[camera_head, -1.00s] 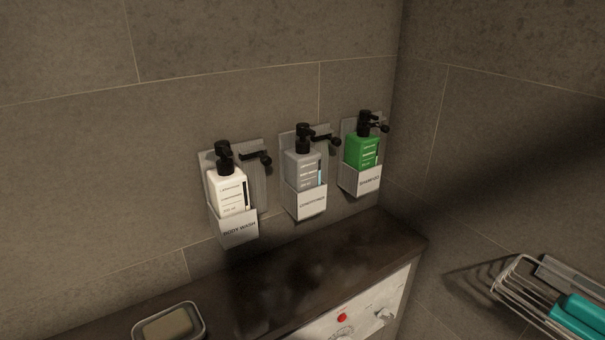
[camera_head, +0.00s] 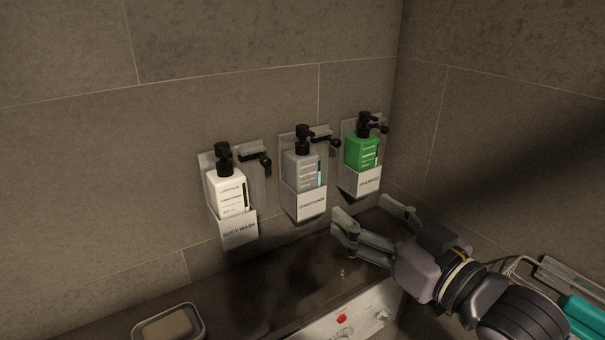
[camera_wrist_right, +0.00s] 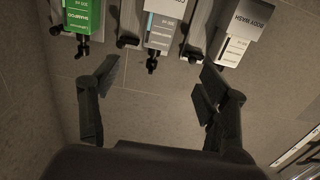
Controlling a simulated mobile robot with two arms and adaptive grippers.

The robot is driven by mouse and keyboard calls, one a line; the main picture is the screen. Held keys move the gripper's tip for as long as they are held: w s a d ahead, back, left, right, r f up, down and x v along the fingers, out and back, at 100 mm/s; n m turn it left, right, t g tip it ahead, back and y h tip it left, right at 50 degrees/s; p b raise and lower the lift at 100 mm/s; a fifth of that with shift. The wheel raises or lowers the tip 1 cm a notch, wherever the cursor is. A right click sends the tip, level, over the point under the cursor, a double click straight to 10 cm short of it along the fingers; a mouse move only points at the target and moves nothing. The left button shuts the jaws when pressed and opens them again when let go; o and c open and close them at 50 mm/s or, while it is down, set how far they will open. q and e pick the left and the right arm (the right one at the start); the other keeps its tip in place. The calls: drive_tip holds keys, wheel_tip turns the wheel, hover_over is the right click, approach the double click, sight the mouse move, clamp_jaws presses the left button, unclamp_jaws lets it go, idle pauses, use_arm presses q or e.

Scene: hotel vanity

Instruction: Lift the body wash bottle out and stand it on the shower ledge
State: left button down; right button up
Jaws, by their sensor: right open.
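The white body wash bottle (camera_head: 228,192) with a black pump stands in the left wall holder (camera_head: 239,232), labelled BODY WASH. It also shows upside down at the upper right of the right wrist view (camera_wrist_right: 234,48). The dark shower ledge (camera_head: 262,272) runs below the holders. My right gripper (camera_head: 365,208) is open and empty over the ledge's right part, below and right of the conditioner and shampoo holders, apart from the bottles. Its open fingers also show in the right wrist view (camera_wrist_right: 157,84). My left gripper is not in view.
A grey conditioner bottle (camera_head: 303,170) and a green shampoo bottle (camera_head: 362,152) sit in holders to the right. Black latch arms (camera_head: 256,159) project beside the bottles. A soap dish (camera_head: 199,318) is at the front left. A wire rack (camera_head: 560,272) with teal items (camera_head: 586,316) is at right.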

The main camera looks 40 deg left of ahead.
drive_tip(key=p, duration=0.4)
approach(310, 171)
drive_tip(key=x, duration=0.5)
drive_tip(key=shift+s+r, duration=0.1)
drive_tip(key=shift+r, duration=0.05)
drive_tip(key=shift+w+a, duration=0.2)
drive_tip(key=shift+a, duration=0.35)
drive_tip(key=shift+w+a+p, duration=0.25)
drive_tip(key=shift+a+p, duration=0.2)
drive_tip(key=shift+p, duration=0.05)
drive_tip(key=p+x, duration=0.1)
drive_tip(key=x, duration=0.2)
drive_tip(key=shift+w+p, duration=0.15)
drive_tip(key=shift+p, duration=0.25)
drive_tip(key=shift+w+a+f, duration=0.2)
drive_tip(key=shift+a+f, duration=0.05)
drive_tip(key=shift+a, duration=0.3)
drive_tip(key=shift+d, duration=0.1)
drive_tip(key=c, duration=1.5)
